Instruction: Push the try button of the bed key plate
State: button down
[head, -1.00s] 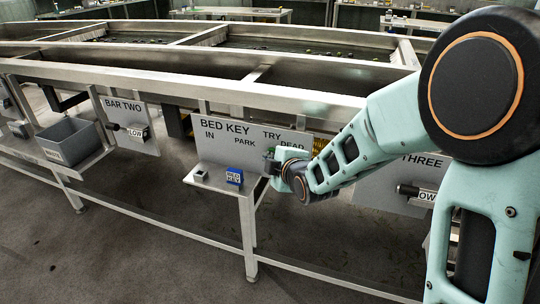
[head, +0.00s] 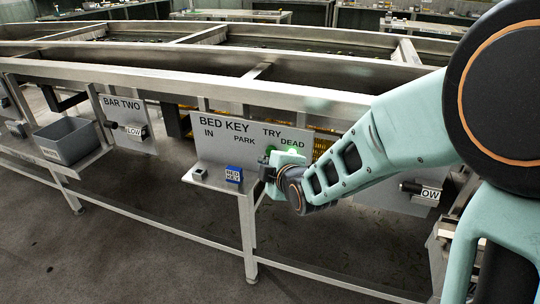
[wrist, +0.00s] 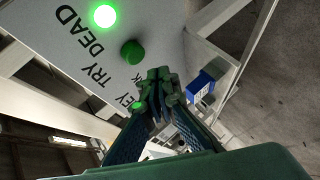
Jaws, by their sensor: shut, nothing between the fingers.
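The bed key plate (head: 215,150) is a grey panel lettered BED KEY, IN, PARK, TRY and DEAD. A dark green round button (wrist: 132,52) stands out from it by the word TRY; it also shows in the head view (head: 270,149). A bright green lamp (wrist: 103,16) glows by the word DEAD. My gripper (wrist: 160,85) is shut and empty, with its fingertips beside the green button in the wrist view. A gap shows between them there; the depth is hard to judge. In the head view my gripper (head: 265,171) is low in front of the plate's right part.
A blue BED KEY block (head: 233,174) and a small grey block (head: 199,173) are on the ledge under the plate, left of my gripper. A grey bin (head: 70,140) and the BAR TWO plate (head: 118,105) are further left. A metal rail (head: 200,88) runs above.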

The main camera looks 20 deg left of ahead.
jog(key=shift+s+a+b, duration=0.15)
jog(key=shift+s+b, duration=0.45)
jog(key=shift+s, duration=1.1)
